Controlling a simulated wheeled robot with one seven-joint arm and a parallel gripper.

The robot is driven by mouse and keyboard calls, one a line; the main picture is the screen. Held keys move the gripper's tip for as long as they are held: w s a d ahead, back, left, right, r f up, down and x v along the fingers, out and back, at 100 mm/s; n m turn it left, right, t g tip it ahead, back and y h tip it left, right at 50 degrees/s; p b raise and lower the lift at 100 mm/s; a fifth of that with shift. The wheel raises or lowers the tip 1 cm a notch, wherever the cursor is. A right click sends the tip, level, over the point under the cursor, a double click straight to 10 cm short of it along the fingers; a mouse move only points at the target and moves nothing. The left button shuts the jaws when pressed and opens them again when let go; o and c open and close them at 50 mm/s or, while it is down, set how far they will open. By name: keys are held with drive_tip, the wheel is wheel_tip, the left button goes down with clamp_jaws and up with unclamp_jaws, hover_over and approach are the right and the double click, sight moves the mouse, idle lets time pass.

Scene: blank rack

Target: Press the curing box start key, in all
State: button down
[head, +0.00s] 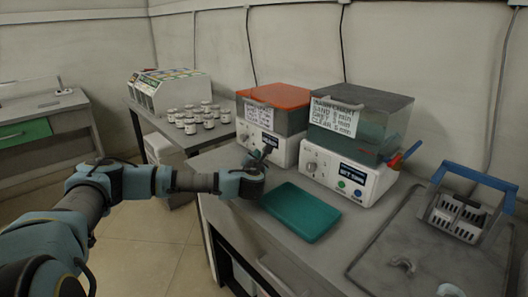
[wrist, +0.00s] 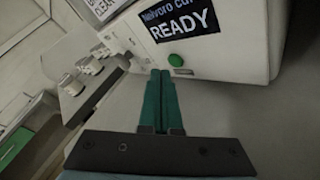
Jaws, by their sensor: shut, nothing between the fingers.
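The curing box is the white unit with the orange lid (head: 273,95) on the bench in the head view. In the wrist view its front panel (wrist: 240,75) fills the top, with a dark display (wrist: 180,25) reading "READY" and a round green key (wrist: 176,60) below it. My gripper (head: 266,154) is in front of this panel in the head view. In the wrist view my gripper (wrist: 160,74) is shut and empty, its green fingertips just below and slightly left of the green key. I cannot tell whether they touch the panel.
A second white unit with a grey clear cover (head: 362,115) stands to the right, with a green and a blue key. A teal mat (head: 301,212) lies on the bench in front. A blue-handled rack (head: 460,212) stands at the right. Several jars (head: 190,126) stand at the back left.

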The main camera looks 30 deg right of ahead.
drive_tip(key=shift+d, duration=0.1)
drive_tip(key=shift+w+d, duration=0.1)
drive_tip(key=shift+d, duration=0.25)
drive_tip(key=shift+d+b, duration=0.3)
drive_tip(key=shift+d, duration=0.1)
idle(0.8)
drive_tip(key=shift+a, duration=0.85)
drive_tip(key=shift+s+a+p, duration=0.15)
drive_tip(key=shift+s+a, duration=0.05)
drive_tip(key=shift+a, duration=0.6)
drive_tip(key=shift+s+a+p, duration=0.1)
drive_tip(key=shift+s+a, duration=0.1)
drive_tip(key=shift+a, duration=0.65)
drive_tip(key=shift+s+a+p, duration=0.15)
drive_tip(key=shift+s+a, duration=0.05)
drive_tip(key=shift+a, duration=0.6)
drive_tip(key=shift+r, duration=0.1)
